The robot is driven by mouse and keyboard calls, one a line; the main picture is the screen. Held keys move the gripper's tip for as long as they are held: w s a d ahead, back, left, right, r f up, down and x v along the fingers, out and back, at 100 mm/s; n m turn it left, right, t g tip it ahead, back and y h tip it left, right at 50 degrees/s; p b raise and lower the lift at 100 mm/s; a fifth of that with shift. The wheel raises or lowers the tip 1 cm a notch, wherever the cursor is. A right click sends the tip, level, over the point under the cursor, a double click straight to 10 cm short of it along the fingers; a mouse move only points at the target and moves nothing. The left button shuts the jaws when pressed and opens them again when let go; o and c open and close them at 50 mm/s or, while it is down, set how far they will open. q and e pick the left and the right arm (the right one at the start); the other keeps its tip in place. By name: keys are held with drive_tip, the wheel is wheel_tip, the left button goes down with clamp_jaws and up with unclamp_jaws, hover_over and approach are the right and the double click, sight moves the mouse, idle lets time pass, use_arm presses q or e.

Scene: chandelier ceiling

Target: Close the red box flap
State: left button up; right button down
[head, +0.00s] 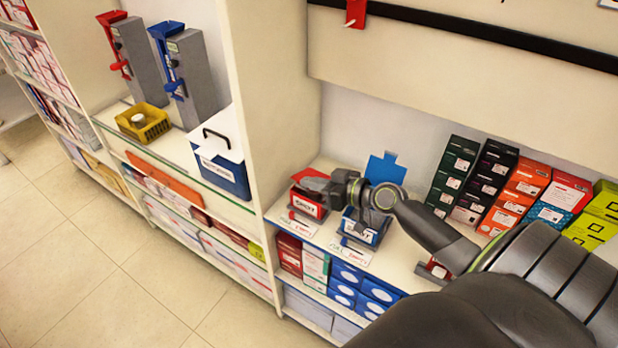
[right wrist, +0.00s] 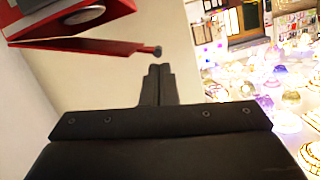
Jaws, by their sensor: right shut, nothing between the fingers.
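The red box (head: 305,207) sits on the white shelf next to the divider, with a white label on its front. A strip of red, apparently its flap (head: 309,174), shows just behind my right gripper (head: 312,185). The gripper is over the box top and hides much of it. In the right wrist view, the red flap (right wrist: 80,46) juts out at the upper left, with a gap between it and the box body. The right gripper (right wrist: 158,70) is shut and empty, with its fingertips close to the flap's end; contact cannot be told. My left gripper is not in view.
A blue box (head: 366,232) with its blue flap (head: 385,168) standing up is just right of the red box, under my right wrist. Several coloured cartons (head: 525,188) stand farther right. The tall white divider (head: 262,90) rises close on the left.

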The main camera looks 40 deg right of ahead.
drive_tip(key=shift+w+a+f, duration=0.15)
drive_tip(key=shift+w, duration=0.05)
drive_tip(key=shift+s, duration=0.1)
drive_tip(key=f+n+b, duration=0.1)
drive_tip(key=b, duration=0.1)
drive_tip(key=a+f+n+b, duration=0.1)
drive_tip(key=f+b, duration=0.1)
drive_tip(key=f+n+h+b, duration=0.1)
drive_tip(key=b, duration=0.1)
drive_tip(key=shift+s+a+f+b, duration=0.3)
drive_tip(key=shift+s+a+f, duration=0.05)
drive_tip(key=shift+f, duration=0.05)
drive_tip(key=shift+a+f+b, duration=0.1)
drive_tip(key=shift+f+b, duration=0.15)
drive_tip(key=shift+b, duration=0.15)
drive_tip(key=shift+r, duration=0.15)
